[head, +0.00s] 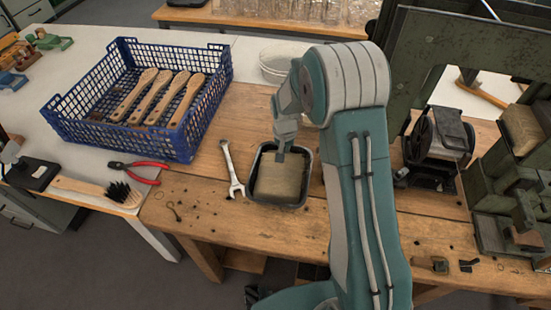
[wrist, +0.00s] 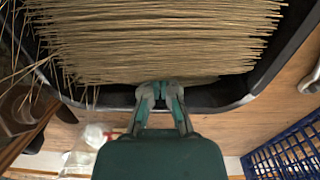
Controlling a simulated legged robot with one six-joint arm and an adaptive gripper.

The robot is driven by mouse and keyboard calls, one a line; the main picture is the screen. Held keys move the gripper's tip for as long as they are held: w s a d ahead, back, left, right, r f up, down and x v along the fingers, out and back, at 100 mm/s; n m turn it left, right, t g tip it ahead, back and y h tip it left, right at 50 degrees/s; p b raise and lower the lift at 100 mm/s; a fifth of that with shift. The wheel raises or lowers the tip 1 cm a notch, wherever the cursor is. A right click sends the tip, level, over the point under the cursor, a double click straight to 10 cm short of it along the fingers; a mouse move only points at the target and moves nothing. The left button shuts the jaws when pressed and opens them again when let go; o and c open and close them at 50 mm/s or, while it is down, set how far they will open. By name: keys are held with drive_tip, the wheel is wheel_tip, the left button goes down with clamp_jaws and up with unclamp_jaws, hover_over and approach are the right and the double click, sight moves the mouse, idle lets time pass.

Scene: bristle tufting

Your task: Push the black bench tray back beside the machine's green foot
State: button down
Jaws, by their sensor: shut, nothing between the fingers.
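The black bench tray (head: 277,204) sits on the wooden bench left of my arm and holds a block of tan bristles (head: 279,178). In the wrist view the tray's dark wall (wrist: 268,72) curves around the bristle ends (wrist: 150,40). My gripper (head: 281,158) points down at the tray's far side. It is shut and empty, and its fingertips (wrist: 160,88) overlap the wall and bristle edge; I cannot tell whether they touch. The grey-green machine (head: 455,45) stands to the right, beyond my arm, with heavy green lower parts (head: 490,195). My arm hides part of the bench between.
A wrench (head: 232,170) lies close left of the tray. A blue crate (head: 185,140) with wooden brush handles stands farther left. White tubs (head: 280,62) stand behind my gripper. A black device (head: 437,148) stands right of my arm.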

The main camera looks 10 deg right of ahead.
drive_tip(key=w+d, duration=0.1)
drive_tip(key=w, duration=0.2)
drive_tip(key=w+d, duration=0.1)
drive_tip(key=w, duration=0.6)
drive_tip(key=shift+w+d, duration=0.2)
drive_tip(key=shift+d, duration=0.2)
drive_tip(key=shift+w+d, duration=0.4)
drive_tip(key=shift+w, duration=0.1)
drive_tip(key=shift+a, duration=0.35)
